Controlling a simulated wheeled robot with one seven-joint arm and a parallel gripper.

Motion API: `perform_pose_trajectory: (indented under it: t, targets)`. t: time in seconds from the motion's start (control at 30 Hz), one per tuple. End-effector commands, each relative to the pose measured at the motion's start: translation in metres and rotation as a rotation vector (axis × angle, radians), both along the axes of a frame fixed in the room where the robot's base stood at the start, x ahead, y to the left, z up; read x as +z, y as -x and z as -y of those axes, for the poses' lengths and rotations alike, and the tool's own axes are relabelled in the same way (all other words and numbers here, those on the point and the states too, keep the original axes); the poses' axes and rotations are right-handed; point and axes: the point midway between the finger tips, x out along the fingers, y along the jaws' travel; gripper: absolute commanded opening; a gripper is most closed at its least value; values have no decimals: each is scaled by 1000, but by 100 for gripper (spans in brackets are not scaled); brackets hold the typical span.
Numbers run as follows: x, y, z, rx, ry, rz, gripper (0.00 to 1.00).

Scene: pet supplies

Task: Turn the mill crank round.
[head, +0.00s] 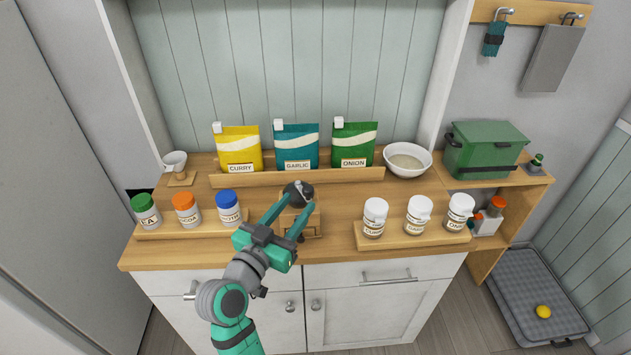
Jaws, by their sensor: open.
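The mill (298,192) stands near the front middle of the wooden counter. It has a dark domed top with a small metal piece on it and a wooden box body, partly hidden by my gripper. I cannot clearly make out the crank arm or its handle. My gripper (298,206) is teal and comes from the front. Its two fingers are open, one at the left and one at the right of the mill, with the tips close to the dark top. I cannot tell whether they touch it.
Lidded jars stand on a left rack (190,228) and a right rack (415,238). Curry (238,150), garlic (297,148) and onion (354,146) bags stand behind a ledge. A white bowl (407,160) and a green box (484,150) are at the back right.

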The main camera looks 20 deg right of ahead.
Motion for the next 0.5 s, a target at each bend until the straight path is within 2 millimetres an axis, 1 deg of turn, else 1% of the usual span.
perform_pose_trajectory:
  t: [0.17, 0.5]
  targets:
    - [1, -10, 15, -10, -1, 2, 41]
    - [1, -52, 54, -2, -1, 1, 41]
